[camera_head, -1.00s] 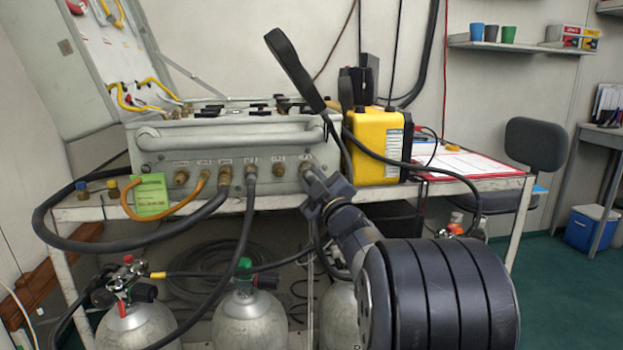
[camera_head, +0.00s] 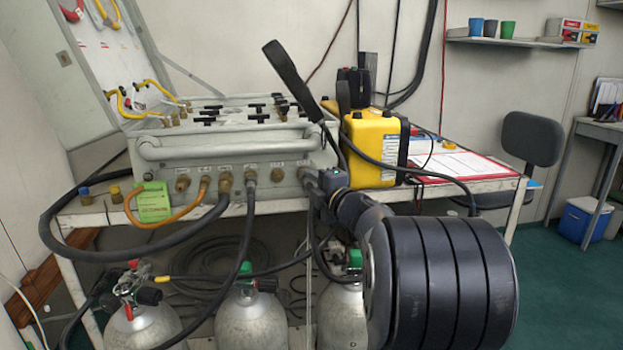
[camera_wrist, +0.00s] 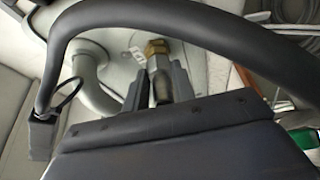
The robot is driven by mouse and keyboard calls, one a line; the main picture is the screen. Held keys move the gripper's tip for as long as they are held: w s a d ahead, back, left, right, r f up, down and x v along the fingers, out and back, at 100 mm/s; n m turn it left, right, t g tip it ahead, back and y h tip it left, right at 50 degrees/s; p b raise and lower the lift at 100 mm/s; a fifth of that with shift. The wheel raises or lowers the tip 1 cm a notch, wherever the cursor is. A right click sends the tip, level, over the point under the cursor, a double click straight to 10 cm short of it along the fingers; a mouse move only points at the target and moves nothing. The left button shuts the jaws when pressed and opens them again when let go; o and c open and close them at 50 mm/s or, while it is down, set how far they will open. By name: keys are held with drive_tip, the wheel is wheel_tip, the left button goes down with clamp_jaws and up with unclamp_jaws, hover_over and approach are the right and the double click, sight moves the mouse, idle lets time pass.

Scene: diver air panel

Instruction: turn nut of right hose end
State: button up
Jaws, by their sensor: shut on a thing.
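The grey air panel (camera_head: 160,172) stands on the table with a row of brass ports along its front. My gripper (camera_head: 316,186) is at the right end of that row and hides the right port and hose end in the head view. In the wrist view, a brass nut (camera_wrist: 155,48) sits just beyond the fingertips. My gripper (camera_wrist: 158,82) is shut on the right hose end (camera_wrist: 162,88), whose darker body shows between the two fingers. Its far side is hidden.
A yellow case (camera_head: 375,150) stands just right of the panel. A thick black hose (camera_wrist: 100,22) arcs close above my gripper in the wrist view. Other hoses hang left of my gripper, and gas cylinders (camera_head: 247,315) stand below.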

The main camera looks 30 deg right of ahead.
drive_tip(key=shift+n, duration=0.3)
drive_tip(key=o, duration=1)
drive_tip(key=s+d+p, duration=0.1)
drive_tip(key=s+p, duration=0.1)
drive_tip(key=s, duration=0.8)
drive_tip(key=shift+s, duration=0.35)
